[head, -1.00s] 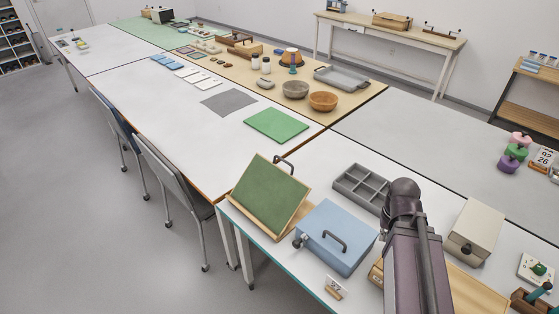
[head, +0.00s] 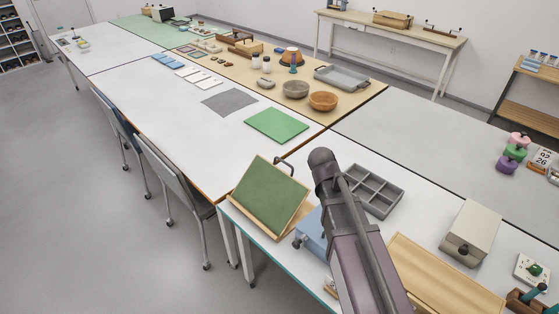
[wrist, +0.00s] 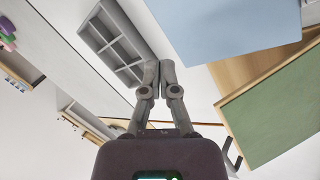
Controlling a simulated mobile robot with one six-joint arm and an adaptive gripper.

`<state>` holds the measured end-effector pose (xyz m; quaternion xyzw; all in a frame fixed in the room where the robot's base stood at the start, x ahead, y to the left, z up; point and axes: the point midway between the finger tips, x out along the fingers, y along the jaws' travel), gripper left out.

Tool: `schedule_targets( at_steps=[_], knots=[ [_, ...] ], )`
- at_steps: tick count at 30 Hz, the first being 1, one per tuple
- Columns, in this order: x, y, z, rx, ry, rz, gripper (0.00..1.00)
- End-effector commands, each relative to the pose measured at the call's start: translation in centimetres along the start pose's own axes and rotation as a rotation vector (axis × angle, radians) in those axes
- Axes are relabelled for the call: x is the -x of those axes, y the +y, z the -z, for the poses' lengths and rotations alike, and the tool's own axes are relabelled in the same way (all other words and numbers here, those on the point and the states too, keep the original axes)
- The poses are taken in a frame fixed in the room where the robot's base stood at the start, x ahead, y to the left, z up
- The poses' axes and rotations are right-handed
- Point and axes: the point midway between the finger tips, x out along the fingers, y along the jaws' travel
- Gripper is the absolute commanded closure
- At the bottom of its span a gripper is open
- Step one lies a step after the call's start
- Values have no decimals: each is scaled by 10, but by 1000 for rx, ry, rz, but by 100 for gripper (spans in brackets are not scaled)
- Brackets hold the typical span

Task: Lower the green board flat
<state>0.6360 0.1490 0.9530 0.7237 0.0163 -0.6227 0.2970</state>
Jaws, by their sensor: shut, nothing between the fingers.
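The green board (head: 269,196) stands tilted up in a wooden frame near the table's left end in the head view, with a dark curved handle (head: 286,162) at its upper right. In the wrist view the green board (wrist: 275,108) is at the right, with its wooden edge. My gripper (wrist: 160,66) is shut and empty in the wrist view, apart from the board and to its left. In the head view my arm reaches over the table right of the board, and the gripper's fingers are hidden.
A blue box (head: 310,232) stands right of the board, partly behind my arm. A grey divided tray (head: 373,190) lies behind my arm. A beige box (head: 470,232) and a wooden board (head: 440,275) are further right. A flat green mat (head: 276,125) lies on the table behind.

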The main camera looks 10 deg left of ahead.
Motion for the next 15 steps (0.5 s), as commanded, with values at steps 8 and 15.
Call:
schedule_targets(
  at_steps=[8,15],
  knots=[
    [49,-54,65,179,95,-160,100],
    [99,-110,110,324,189,-297,100]
  ],
)
